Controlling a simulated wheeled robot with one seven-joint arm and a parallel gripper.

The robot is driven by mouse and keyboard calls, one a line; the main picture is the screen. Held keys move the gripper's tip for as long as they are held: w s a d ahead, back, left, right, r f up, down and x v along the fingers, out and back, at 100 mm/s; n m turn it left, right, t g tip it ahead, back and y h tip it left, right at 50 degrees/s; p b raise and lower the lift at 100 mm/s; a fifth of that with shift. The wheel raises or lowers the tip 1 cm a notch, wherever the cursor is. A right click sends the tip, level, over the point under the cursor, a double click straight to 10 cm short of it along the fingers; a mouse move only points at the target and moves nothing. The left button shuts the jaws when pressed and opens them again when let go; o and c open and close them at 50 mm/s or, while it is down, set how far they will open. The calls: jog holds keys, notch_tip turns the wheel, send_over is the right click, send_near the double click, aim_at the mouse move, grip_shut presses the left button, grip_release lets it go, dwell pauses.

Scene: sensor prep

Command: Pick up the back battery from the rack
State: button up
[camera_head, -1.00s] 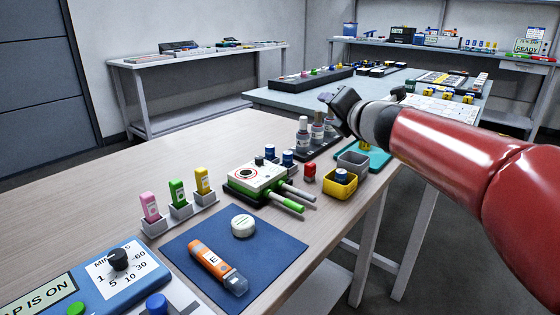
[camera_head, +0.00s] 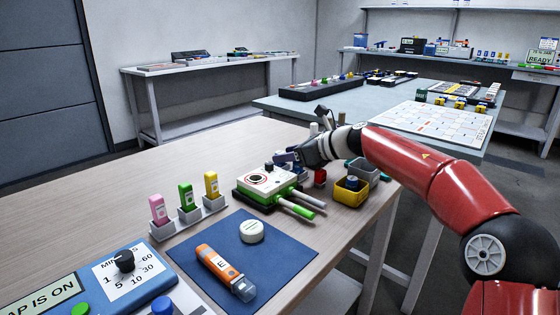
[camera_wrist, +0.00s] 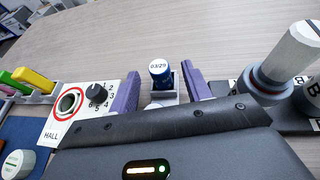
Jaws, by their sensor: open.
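My gripper (camera_head: 287,158) is low over the wooden table, just behind the white-and-green HALL device. In the wrist view its two purple fingers (camera_wrist: 160,73) are apart, one on each side of a blue battery (camera_wrist: 159,72) with a white top marked 03/29. The battery stands upright in a small light-grey rack (camera_wrist: 162,102). Whether the fingers touch it, I cannot tell. My gripper's body hides the near part of the rack in the wrist view. In the head view my gripper covers the rack, and I cannot make out its batteries clearly.
The HALL device (camera_head: 262,181) is close beside my gripper, with its knob (camera_wrist: 96,95) near the left finger. A yellow bin (camera_head: 350,191) and a red item (camera_head: 320,177) are nearby.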

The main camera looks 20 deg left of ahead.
jog(key=shift+w+a+f, duration=0.15)
jog(key=shift+a+f, duration=0.1)
jog(key=shift+a, duration=0.4)
grip_shut()
jog(key=shift+r, duration=0.1)
